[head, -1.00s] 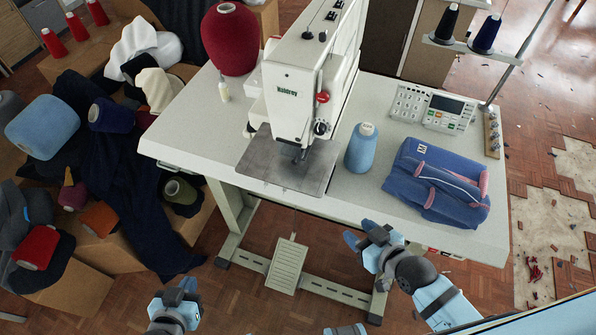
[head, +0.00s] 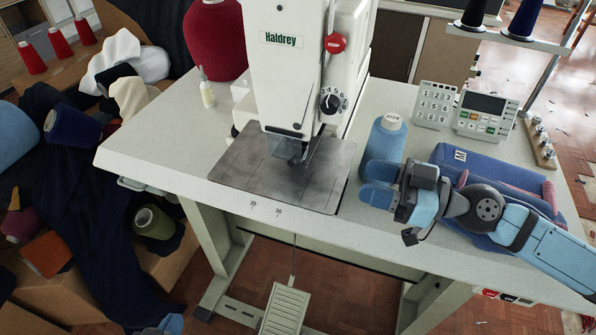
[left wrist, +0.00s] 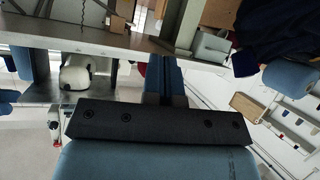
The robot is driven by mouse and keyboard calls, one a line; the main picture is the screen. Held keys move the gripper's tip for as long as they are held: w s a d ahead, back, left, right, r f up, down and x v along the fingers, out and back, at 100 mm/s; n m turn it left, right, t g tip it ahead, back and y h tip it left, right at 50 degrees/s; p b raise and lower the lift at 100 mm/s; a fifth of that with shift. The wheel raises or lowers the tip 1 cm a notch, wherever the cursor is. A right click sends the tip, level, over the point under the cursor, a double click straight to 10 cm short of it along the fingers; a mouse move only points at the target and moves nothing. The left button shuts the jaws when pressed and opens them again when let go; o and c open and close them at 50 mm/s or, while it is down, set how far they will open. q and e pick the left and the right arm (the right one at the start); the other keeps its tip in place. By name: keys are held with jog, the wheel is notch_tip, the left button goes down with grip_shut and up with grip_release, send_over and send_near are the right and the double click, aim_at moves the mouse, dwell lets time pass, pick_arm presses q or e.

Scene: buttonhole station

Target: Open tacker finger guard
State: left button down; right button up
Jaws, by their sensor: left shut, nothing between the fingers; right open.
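The white tacker (head: 296,70), marked Haldrey, stands on the table. Its finger guard (head: 285,147) looks like a small clear, smoky flap at the front of the head, above the grey metal work plate (head: 230,178). The guard appears lowered in front of the needle area. My right gripper (head: 372,183) is open and empty, right of the plate and in front of the blue thread cone (head: 385,142), apart from the guard. My left gripper (head: 171,324) is only partly in view at the bottom edge, below table height. In the left wrist view its fingers (left wrist: 166,75) are shut and empty.
Folded blue garments (head: 478,168) lie behind my right arm. A keypad (head: 436,104) and display unit (head: 486,115) stand at the back right. A small oil bottle (head: 206,92) and red cone (head: 214,45) are at left. The table's front left is clear.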

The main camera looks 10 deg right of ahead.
aim_at(295, 161)
jog(key=p+x, duration=0.6)
jog(key=x, duration=0.6)
jog(key=shift+w+r, duration=0.1)
jog(key=shift+r, duration=0.05)
jog(key=shift+w+a, duration=0.35)
jog(key=shift+a, duration=0.25)
